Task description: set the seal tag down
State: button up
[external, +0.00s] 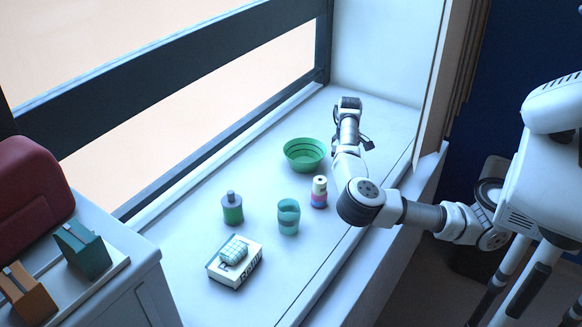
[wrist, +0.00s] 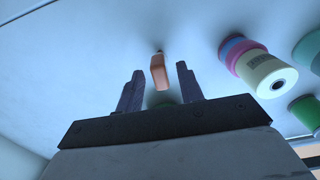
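The seal tag appears to be the small orange block (wrist: 158,75) in the wrist view, with a small darker tip at its far end. It sits between the two fingers of my gripper (wrist: 160,69), with a visible gap on each side. The fingers are spread and do not appear to touch it. I cannot tell whether the tag rests fully on the white surface (wrist: 90,60). In the external view I cannot make out the tag, and my arm hides much of the area around the gripper.
On the white sill (external: 180,262) stand a green bowl (external: 304,154), a banded pink-and-purple container (external: 319,192), a teal cup (external: 288,216), a green bottle (external: 232,208) and a white box (external: 226,272) with a checked item (external: 234,250) on it. The banded container (wrist: 258,68) is right of my fingers.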

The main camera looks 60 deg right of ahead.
notch_tip(320, 180, up, 10)
jog(key=shift+r+b, duration=0.25)
jog(key=shift+b, duration=0.1)
